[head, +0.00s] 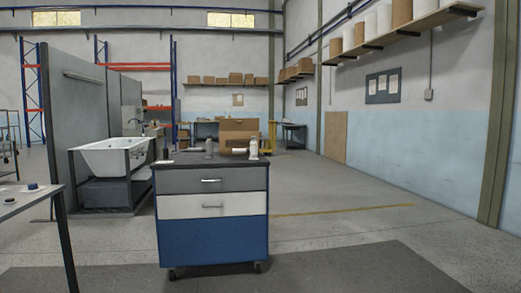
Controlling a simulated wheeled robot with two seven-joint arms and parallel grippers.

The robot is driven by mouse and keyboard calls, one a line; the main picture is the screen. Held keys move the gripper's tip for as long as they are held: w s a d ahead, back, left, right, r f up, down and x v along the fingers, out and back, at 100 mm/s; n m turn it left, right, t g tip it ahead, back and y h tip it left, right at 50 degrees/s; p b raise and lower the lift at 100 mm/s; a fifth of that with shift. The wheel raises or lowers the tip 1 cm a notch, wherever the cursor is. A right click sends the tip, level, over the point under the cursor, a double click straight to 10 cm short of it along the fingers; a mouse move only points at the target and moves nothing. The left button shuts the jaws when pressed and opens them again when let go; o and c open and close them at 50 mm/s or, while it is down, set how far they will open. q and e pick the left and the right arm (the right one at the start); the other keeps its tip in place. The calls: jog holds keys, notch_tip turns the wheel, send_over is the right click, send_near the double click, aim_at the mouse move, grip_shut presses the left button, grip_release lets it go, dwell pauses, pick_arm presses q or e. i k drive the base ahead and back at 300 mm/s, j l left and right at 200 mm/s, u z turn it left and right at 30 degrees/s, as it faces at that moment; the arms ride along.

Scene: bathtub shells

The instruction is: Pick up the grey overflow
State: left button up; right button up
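A grey pipe-like piece (208,148), which looks like the grey overflow, stands on the dark top of a drawer cabinet (212,178) ahead of me. It has an upright part and a short arm pointing left; its details are too small to tell. A similar whitish piece (253,148) stands on the same top, to the right and apart from it. Neither of my grippers shows in the head view.
The cabinet is on wheels, with grey, white and blue drawers. A white bathtub (105,156) sits in a dark frame behind it to the left. A table (28,200) with small dark parts is at the left edge. The floor on the right (350,210) is clear.

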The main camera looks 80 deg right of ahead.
aim_at(208, 149)
jog(key=z, duration=2.35)
jog(key=i, duration=2)
